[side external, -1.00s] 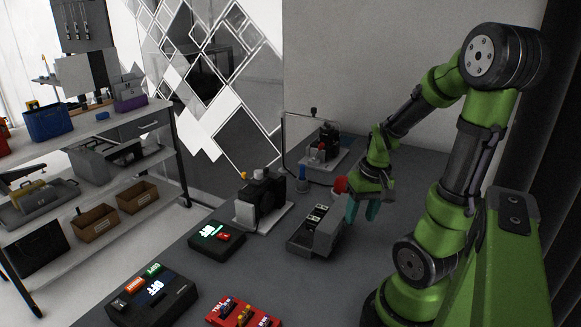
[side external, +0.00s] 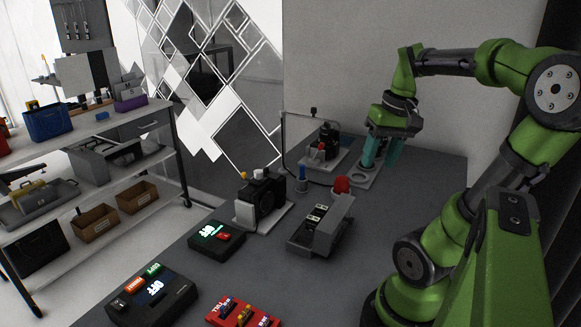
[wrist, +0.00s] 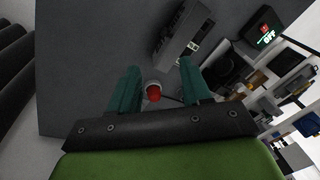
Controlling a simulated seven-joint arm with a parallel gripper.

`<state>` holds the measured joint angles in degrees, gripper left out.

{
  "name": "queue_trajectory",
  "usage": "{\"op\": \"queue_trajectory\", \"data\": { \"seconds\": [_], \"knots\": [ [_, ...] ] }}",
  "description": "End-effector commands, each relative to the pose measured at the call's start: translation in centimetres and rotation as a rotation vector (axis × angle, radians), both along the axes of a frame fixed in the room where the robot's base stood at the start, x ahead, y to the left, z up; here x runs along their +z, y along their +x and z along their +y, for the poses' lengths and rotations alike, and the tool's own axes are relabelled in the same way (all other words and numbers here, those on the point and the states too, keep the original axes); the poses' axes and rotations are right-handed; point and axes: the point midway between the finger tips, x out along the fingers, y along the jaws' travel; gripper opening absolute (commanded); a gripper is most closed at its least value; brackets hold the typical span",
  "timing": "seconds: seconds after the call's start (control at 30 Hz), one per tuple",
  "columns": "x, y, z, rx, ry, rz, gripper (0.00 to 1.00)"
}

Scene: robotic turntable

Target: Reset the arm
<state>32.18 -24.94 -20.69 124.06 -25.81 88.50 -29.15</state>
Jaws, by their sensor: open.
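My gripper (side external: 381,158) is open and empty, with its teal fingers pointing down over the back right of the dark table. In the side view the fingers overlap a light grey plate (side external: 366,182), and I cannot tell how high above it they are. The green arm is bent, with the wrist raised away from the grey tray-like fixture.
The grey fixture (side external: 325,232) stands mid-table, with a red knob (side external: 341,185) behind it. A black device (side external: 262,197) on a white base is to its left. Control boxes (side external: 216,237) and a red panel (side external: 243,312) are nearer the front. A shelf unit stands at left.

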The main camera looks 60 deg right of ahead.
Motion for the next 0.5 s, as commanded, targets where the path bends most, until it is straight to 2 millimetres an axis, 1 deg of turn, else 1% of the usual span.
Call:
{"op": "queue_trajectory", "data": {
  "seconds": [0.2,0.27,0.3,0.37,0.4,0.47,0.5],
  "knots": [
    [0.0,0.2,-0.3,-0.023,-0.011,-0.007,0.48],
    [-0.3,0.7,-0.4,-0.049,-0.021,-0.028,0.48],
    [-0.6,1.4,-0.1,-0.058,-0.033,-0.050,0.48],
    [-0.8,3.4,1.4,-0.037,-0.054,-0.107,0.48],
    [-0.9,5.0,2.9,-0.006,-0.067,-0.154,0.48],
    [-1.0,7.2,5.7,0.049,-0.078,-0.228,0.48],
    [-1.0,8.4,7.8,0.092,-0.081,-0.276,0.48]
  ]
}}
